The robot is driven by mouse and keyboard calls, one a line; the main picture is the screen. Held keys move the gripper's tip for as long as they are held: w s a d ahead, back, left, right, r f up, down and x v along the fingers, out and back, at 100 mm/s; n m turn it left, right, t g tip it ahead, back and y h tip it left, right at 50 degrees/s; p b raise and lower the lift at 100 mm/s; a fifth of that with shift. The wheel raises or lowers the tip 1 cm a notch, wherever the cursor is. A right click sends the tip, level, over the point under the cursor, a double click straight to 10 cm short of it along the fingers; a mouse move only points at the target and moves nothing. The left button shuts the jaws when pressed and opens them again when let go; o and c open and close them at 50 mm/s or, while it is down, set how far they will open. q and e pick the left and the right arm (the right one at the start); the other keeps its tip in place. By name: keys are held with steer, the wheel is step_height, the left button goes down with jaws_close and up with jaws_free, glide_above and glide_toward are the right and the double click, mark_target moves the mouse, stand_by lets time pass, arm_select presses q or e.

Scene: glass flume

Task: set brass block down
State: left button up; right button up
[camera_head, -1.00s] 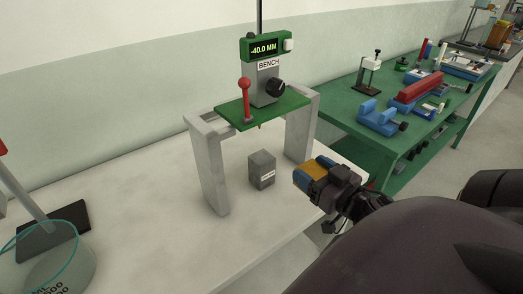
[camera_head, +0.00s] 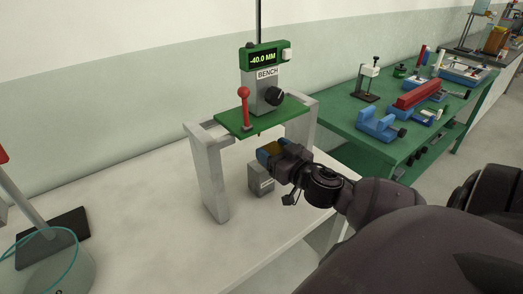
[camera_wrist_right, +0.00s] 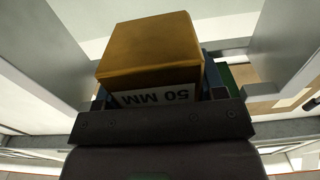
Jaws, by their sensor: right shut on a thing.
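The brass block (camera_head: 273,149) is between the fingers of my right gripper (camera_head: 270,152), which is shut on it. In the right wrist view the brass block (camera_wrist_right: 150,48) fills the jaws, with a white "50 MM" label on its near face. In the head view the gripper is at the opening of the grey frame (camera_head: 208,165), under the green platform (camera_head: 268,115). A grey block (camera_head: 259,180) stands on the white bench, just below the gripper in the picture and partly hidden by it. I cannot tell whether the two blocks touch. My left gripper is out of view.
A bench gauge (camera_head: 266,80) reading -40.0 MM stands on the platform beside a red-knobbed lever (camera_head: 244,105). A glass beaker (camera_head: 50,265) is at lower left. A green table (camera_head: 350,128) with several fixtures is at right. The front of the white bench (camera_head: 190,245) is clear.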

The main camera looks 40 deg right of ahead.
steer(key=shift+w+d+r, duration=0.1)
steer(key=shift+w, duration=0.95)
steer(key=shift+w+d+r, duration=0.1)
steer(key=shift+w, duration=0.95)
steer(key=shift+w+f, duration=0.3)
steer(key=shift+f, duration=0.35)
steer(key=shift+w+f, duration=0.25)
steer(key=shift+f, duration=0.7)
steer(key=shift+d+f, duration=0.1)
steer(key=shift+f, duration=0.05)
steer(key=o, duration=1.5)
steer(key=shift+s+f, duration=0.1)
steer(key=shift+o, duration=0.2)
steer(key=shift+b, duration=0.3)
